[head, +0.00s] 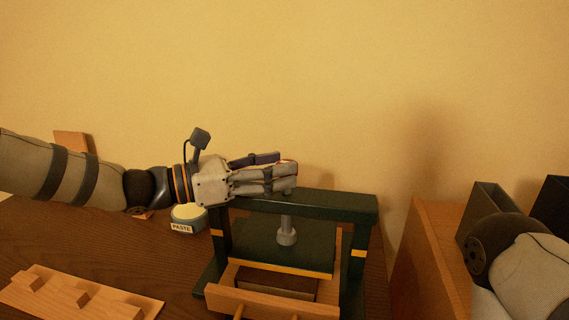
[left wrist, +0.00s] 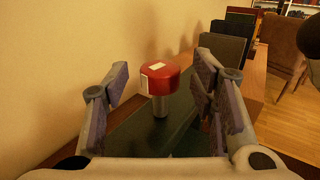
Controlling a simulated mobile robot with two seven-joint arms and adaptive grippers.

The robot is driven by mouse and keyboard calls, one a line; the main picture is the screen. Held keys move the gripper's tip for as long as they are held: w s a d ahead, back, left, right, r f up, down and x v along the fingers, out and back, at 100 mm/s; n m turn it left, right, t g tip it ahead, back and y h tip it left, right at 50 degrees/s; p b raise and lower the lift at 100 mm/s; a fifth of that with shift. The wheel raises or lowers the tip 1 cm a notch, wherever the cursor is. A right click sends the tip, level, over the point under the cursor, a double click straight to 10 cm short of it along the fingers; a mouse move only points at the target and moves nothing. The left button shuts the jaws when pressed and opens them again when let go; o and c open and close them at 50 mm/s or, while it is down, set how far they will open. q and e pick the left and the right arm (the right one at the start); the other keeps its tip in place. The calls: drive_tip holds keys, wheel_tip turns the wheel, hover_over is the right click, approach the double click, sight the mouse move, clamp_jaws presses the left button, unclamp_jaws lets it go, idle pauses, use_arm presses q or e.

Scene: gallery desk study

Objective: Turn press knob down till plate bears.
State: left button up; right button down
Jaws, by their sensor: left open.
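The press (head: 330,205) has a dark green frame with a crossbar and a grey screw (head: 287,232) running down to its dark plate (head: 265,248). A brown block (head: 275,283) lies under the plate; whether they touch I cannot tell. The red press knob (left wrist: 160,78), with white patches, stands on a grey shaft in the left wrist view. My left gripper (head: 278,173) is above the crossbar and hides most of the knob in the head view. Its fingers are open on either side of the knob, apart from it. My right gripper is not in view.
A paste tub (head: 188,218) stands left of the press. A wooden board with pegs (head: 80,298) lies at front left. A wooden box (head: 425,260) and dark grey holders (head: 490,205) stand to the right, near my right arm. The wall is close behind.

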use_arm(q)
drive_tip(key=shift+x, duration=1.35)
drive_tip(key=c, duration=1.2)
drive_tip(key=shift+o, duration=0.2)
drive_tip(key=m+g+b, duration=0.1)
drive_tip(key=g+b, duration=0.1)
drive_tip(key=f+m+g+h+b, duration=0.1)
drive_tip(key=m+g+b, duration=0.1)
drive_tip(key=shift+w+g, duration=0.15)
drive_tip(key=shift+g, duration=0.25)
drive_tip(key=shift+r+m+g+b, duration=0.25)
drive_tip(key=shift+m+g+b, duration=0.05)
drive_tip(key=shift+s+r, duration=0.2)
drive_tip(key=shift+r, duration=0.1)
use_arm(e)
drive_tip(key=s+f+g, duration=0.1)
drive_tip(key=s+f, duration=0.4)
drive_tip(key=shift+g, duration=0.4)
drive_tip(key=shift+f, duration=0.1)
